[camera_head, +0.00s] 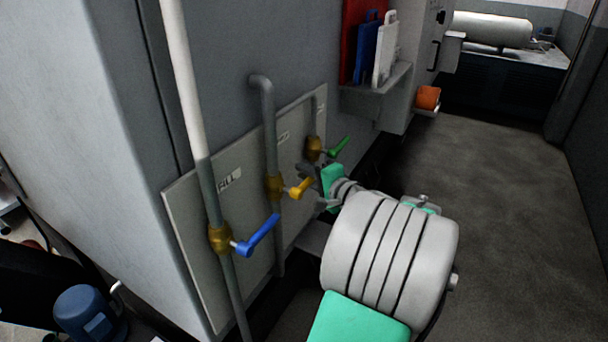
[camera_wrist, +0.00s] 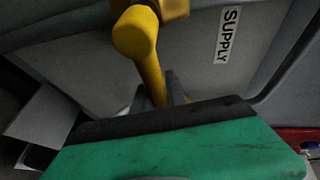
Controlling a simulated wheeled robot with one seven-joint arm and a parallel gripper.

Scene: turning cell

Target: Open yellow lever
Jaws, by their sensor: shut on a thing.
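The yellow lever (camera_head: 301,187) sits on a brass valve (camera_head: 274,187) on the middle pipe of the wall panel, and it slants up to the right in the head view. In the wrist view the yellow lever (camera_wrist: 147,62) runs down from its round hub to between my gripper's dark fingers (camera_wrist: 168,92). My gripper (camera_head: 318,189) is shut on the lever; its fingertips are partly hidden in the head view. A blue lever (camera_head: 258,236) is on the left valve and a green lever (camera_head: 338,147) on the right valve.
The grey panel (camera_head: 190,215) carries several pipes close to my gripper. A "SUPPLY" label (camera_wrist: 227,35) is beside the yellow lever. A shelf (camera_head: 375,92) with red, blue and white boards is above right. Open floor (camera_head: 480,190) lies to the right.

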